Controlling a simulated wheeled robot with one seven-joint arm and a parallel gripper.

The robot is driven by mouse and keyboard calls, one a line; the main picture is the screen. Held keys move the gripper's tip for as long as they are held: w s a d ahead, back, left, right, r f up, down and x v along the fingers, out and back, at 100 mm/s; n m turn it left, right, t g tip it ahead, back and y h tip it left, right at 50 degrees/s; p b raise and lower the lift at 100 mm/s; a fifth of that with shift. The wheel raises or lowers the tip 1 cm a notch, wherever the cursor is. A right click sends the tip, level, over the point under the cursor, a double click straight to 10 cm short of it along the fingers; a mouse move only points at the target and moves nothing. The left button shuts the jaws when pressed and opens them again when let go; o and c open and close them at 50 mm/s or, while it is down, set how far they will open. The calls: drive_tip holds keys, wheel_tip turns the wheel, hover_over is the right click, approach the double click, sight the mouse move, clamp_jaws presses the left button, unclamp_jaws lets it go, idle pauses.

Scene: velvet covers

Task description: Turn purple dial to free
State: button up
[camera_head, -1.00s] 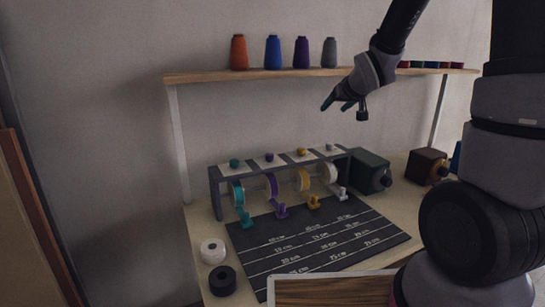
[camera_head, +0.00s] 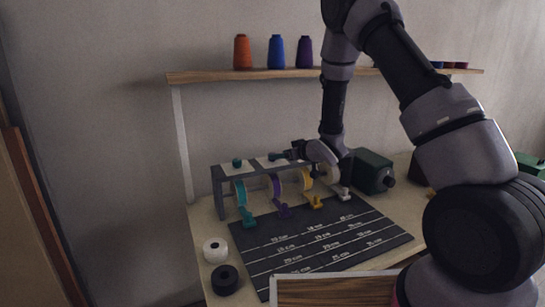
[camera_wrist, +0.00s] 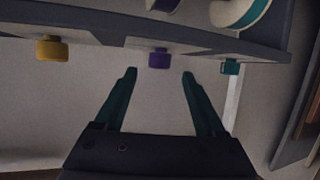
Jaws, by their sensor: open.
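The purple dial (camera_wrist: 160,59) shows in the wrist view on the edge of the dark rack (camera_wrist: 215,43). It lies just beyond my open fingertips, centred between them and apart from both. My gripper (camera_wrist: 159,73) is open and empty. In the head view my gripper (camera_head: 276,157) is at the top of the rack (camera_head: 219,192) and hides the purple dial. The purple ribbon reel (camera_head: 274,187) hangs below, with a purple tab (camera_head: 284,211) in front. The dial's marking cannot be read.
A teal dial (camera_wrist: 230,67) and a yellow dial (camera_wrist: 51,49) flank the purple one. The shelf (camera_head: 225,75) with thread spools is above. A dark green box (camera_head: 370,172) stands right of the rack. A dark measuring mat (camera_head: 300,260) lies in front.

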drive_tip(key=x, duration=0.6)
clamp_jaws()
